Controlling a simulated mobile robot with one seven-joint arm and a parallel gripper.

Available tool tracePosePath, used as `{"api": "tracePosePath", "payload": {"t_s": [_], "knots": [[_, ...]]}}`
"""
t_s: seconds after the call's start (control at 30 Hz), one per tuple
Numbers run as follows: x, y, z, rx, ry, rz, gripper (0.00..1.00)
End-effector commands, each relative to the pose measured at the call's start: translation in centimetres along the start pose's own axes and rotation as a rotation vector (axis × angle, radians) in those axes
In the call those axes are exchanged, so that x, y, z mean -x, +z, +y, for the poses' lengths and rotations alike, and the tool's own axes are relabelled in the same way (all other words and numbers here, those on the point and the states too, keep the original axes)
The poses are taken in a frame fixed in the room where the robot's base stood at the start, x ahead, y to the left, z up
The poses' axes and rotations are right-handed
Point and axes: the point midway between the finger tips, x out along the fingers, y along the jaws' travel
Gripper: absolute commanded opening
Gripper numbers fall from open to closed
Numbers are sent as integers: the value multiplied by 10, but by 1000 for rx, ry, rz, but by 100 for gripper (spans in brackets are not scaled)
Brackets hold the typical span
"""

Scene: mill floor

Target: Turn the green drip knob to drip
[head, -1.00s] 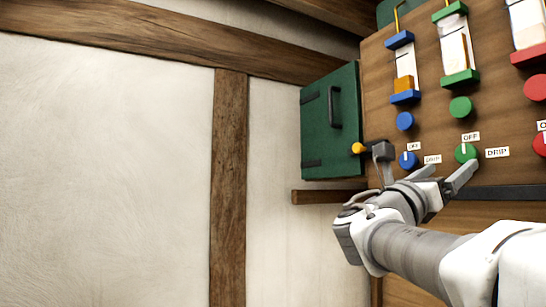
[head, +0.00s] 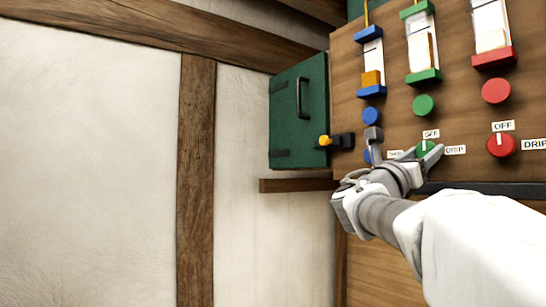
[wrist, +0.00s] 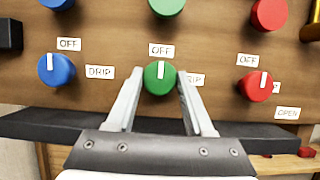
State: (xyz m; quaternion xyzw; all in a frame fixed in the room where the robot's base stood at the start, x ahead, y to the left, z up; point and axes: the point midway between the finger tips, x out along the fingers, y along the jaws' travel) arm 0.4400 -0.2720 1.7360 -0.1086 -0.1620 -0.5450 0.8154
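The green drip knob (wrist: 159,78) sits on the wooden panel in the wrist view, its white pointer straight up toward the OFF label (wrist: 161,50). The DRIP label (wrist: 195,79) to its right is partly hidden by a finger. My gripper (wrist: 160,88) is open, with one finger on each side of the knob; I cannot tell whether they touch it. In the head view the green drip knob (head: 423,147) shows partly behind my gripper (head: 420,157).
A blue knob (wrist: 56,69) stands to the left and a red knob (wrist: 257,86) to the right. Plain round knobs sit above, including a green one (head: 424,105). A dark ledge (wrist: 45,124) runs below. A green cabinet door (head: 298,112) is at the left.

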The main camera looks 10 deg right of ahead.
Motion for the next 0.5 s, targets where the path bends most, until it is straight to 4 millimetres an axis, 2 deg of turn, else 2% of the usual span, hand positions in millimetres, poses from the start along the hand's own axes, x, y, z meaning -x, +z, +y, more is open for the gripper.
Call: {"api": "tracePosePath", "payload": {"t_s": [0.03,0.23,0.5], "knots": [[0,0,0,0,0,0,38],[0,0,0,0,0,0,2],[1,-1,0,-19,-8,0,0]]}}
